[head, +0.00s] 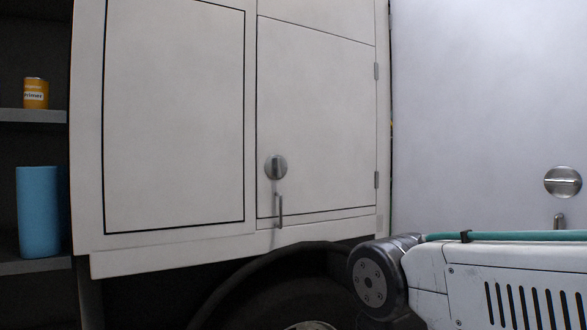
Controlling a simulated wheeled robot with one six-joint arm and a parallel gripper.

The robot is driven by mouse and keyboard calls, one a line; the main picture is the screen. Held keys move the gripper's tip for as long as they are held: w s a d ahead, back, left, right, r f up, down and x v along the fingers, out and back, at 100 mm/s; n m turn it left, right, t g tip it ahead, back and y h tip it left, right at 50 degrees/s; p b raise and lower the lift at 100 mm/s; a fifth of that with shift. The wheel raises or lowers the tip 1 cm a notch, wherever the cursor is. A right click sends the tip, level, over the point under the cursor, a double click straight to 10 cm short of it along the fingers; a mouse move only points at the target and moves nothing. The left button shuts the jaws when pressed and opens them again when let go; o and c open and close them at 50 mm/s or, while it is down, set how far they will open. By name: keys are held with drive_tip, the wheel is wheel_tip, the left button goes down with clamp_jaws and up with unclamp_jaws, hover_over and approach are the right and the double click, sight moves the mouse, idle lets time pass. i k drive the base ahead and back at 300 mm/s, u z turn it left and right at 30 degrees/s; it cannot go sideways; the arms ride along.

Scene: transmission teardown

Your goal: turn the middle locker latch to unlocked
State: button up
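A round metal latch (276,168) sits near the lower left corner of a white locker door (318,110) in the head view. Its raised grip bar looks close to upright. A small grey handle (280,211) is just below it. A second round latch (563,182) is on the pale panel at the right, with its bar lying level. The frame does not show which latch is the middle one. My arm (430,280) is at the lower right, apart from both latches. My gripper is not in view.
A wheel and dark arch (285,270) lie below the white body. At the left, shelves (33,116) hold an orange can (36,93) and a blue cylinder (39,211). Hinges (376,180) run down the door's right edge. The space before the door is clear.

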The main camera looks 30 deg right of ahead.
sight(278, 167)
drive_tip(key=u, duration=0.05)
drive_tip(key=k, duration=0.5)
drive_tip(key=z, duration=0.95)
drive_tip(key=i, duration=1.5)
drive_tip(key=u, duration=0.3)
